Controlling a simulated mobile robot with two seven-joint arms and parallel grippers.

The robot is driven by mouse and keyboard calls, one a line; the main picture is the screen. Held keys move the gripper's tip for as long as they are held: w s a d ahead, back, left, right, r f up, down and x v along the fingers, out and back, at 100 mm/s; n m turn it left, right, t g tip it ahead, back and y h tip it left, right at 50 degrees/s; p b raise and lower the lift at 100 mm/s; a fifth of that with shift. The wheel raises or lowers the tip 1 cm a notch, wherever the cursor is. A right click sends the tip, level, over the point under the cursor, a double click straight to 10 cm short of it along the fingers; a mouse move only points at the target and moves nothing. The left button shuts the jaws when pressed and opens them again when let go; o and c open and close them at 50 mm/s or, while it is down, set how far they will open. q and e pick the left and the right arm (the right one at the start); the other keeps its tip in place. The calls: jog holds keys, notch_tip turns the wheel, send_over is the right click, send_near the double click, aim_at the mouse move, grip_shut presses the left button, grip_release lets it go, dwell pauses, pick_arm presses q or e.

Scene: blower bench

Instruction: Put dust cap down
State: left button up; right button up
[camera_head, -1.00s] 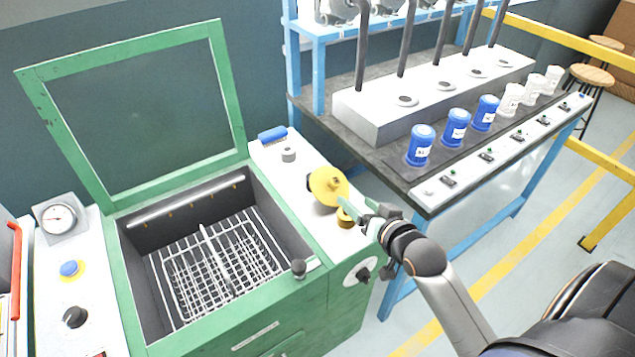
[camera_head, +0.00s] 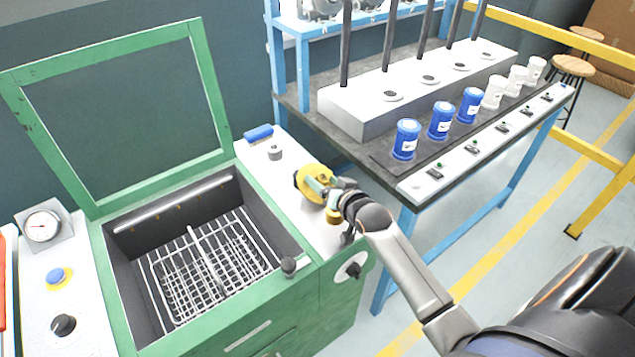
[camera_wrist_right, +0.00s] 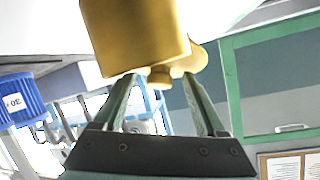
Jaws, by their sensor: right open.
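A yellow-gold round part (camera_head: 311,178) with a disc-like face is at the white side deck of the green washer. A smaller gold cap-like piece (camera_head: 333,216) sits just in front of it on the deck. I cannot tell for sure which one is the dust cap. My right gripper (camera_head: 318,187) is open in front of the disc and partly covers it. In the right wrist view, a large gold cylinder (camera_wrist_right: 137,35) fills the top, just beyond my fingertips (camera_wrist_right: 160,82). A small gold knob shows between the tips, with gaps beside it. My left gripper is not in view.
The washer basin with a wire basket (camera_head: 210,262) is open, its green-framed lid (camera_head: 115,120) raised. A grey knob (camera_head: 275,153) and a blue roll (camera_head: 258,133) stand on the deck. Behind right is a bench with blue jars (camera_head: 406,140) and white jars. The deck's back part has free room.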

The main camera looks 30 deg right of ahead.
jog(key=shift+w, duration=0.1)
grip_shut()
dwell(0.6)
